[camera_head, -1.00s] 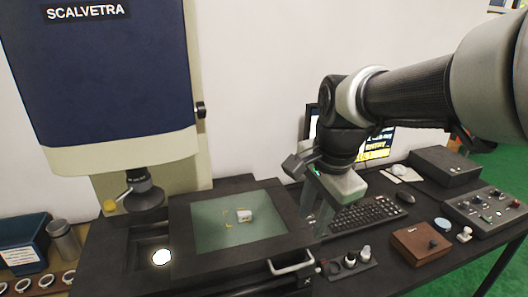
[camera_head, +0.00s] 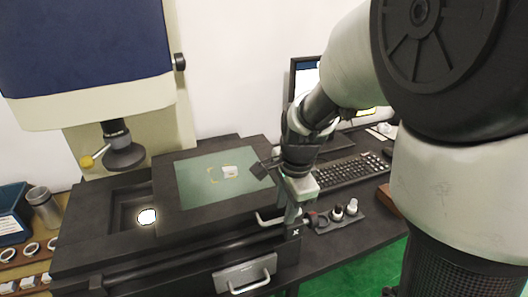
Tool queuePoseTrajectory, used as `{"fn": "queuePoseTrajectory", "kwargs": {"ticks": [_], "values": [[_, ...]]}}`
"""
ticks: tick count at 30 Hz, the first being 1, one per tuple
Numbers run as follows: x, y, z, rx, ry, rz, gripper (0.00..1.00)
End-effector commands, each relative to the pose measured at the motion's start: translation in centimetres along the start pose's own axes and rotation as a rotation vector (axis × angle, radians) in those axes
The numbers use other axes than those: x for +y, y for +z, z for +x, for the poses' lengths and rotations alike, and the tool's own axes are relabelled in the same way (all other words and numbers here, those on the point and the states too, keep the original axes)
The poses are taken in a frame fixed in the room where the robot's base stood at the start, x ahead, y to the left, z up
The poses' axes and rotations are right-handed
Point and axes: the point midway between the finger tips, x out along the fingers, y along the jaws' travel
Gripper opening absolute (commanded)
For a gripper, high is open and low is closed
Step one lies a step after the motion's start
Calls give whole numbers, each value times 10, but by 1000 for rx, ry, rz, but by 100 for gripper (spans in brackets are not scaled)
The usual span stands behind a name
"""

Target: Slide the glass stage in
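The glass stage is a greenish pane (camera_head: 203,181) in a black frame (camera_head: 172,219), pulled out to the right of the lens (camera_head: 122,157). A small pale block (camera_head: 230,171) lies on the glass near yellow corner marks. A silver bar handle (camera_head: 268,219) sticks out of the stage's front right side. My gripper (camera_head: 292,222) points down at the stage's right edge, close to the handle. The arm hides part of it, so its fingers and any contact with the handle are unclear.
A bright light spot (camera_head: 148,216) shows in the open recess under the lens. A drawer with a handle (camera_head: 247,274) is below the stage. Small knobs on a stand (camera_head: 338,214), a keyboard (camera_head: 350,170) and a monitor (camera_head: 305,76) are at right. Rings (camera_head: 32,248) lie at left.

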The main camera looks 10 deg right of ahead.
Motion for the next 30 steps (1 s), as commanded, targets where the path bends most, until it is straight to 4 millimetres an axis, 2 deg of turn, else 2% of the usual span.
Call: {"fn": "queuePoseTrajectory", "kwargs": {"ticks": [1,6,15,16,21,30], "values": [[0,0,9,0,1,1,29],[0,0,21,0,0,0,29],[0,0,23,0,-1,0,29],[0,0,23,0,-1,0,27],[0,0,23,0,-1,0,0],[0,2,22,-1,0,-1,0]]}}
